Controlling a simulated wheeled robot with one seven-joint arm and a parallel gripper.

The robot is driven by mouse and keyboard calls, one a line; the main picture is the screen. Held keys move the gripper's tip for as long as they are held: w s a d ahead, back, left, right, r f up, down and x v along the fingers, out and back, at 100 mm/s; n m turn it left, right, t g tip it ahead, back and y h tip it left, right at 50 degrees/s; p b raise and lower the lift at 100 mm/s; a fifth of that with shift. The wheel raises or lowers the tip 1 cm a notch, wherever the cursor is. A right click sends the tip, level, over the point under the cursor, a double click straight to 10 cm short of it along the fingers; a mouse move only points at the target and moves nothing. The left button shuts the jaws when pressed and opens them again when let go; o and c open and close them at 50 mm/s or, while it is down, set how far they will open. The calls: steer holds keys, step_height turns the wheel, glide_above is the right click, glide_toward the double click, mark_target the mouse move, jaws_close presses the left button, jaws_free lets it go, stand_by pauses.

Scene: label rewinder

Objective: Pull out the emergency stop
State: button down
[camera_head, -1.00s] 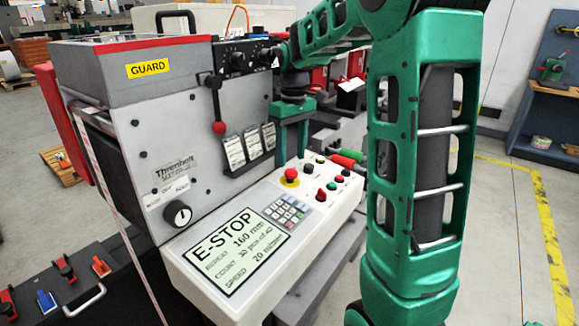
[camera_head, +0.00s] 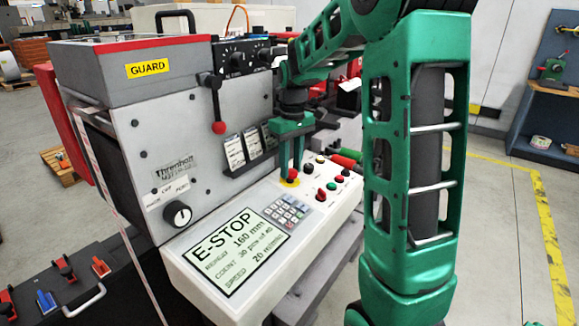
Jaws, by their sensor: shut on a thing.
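The emergency stop (camera_head: 291,175) is a red mushroom button on a yellow disc, on the sloped white control panel (camera_head: 312,236) of the label rewinder. My green gripper (camera_head: 291,168) points down at it from above. Its fingers are shut on the red button, one on each side, and hide part of it. The yellow disc shows below the fingertips. The panel's screen (camera_head: 238,250) reads E-STOP in large letters, with repeat, count and speed lines below.
Several small red, green and black buttons (camera_head: 331,186) sit right of the emergency stop. A keypad (camera_head: 287,210) lies in front of it. A lever with a red knob (camera_head: 219,127) and label cards (camera_head: 235,152) are on the machine's front wall to the left.

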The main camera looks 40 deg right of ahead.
mark_target(292, 170)
steer(key=shift+r, duration=0.65)
steer(key=c, duration=1.3)
jaws_free()
steer(key=shift+s, duration=0.1)
step_height(292, 170, up, 11)
steer(key=shift+d+f, duration=0.15)
steer(key=shift+d, duration=0.05)
steer(key=s+a+f+m, duration=0.1)
steer(key=s+f+m, duration=0.3)
steer(key=s, duration=1.1)
steer(key=s+a+f+m, duration=0.1)
steer(key=s+f+m, duration=0.3)
steer(key=s+f, duration=0.6)
steer(key=s, duration=0.5)
steer(key=shift+s+a, duration=0.15)
steer(key=shift+s, duration=0.05)
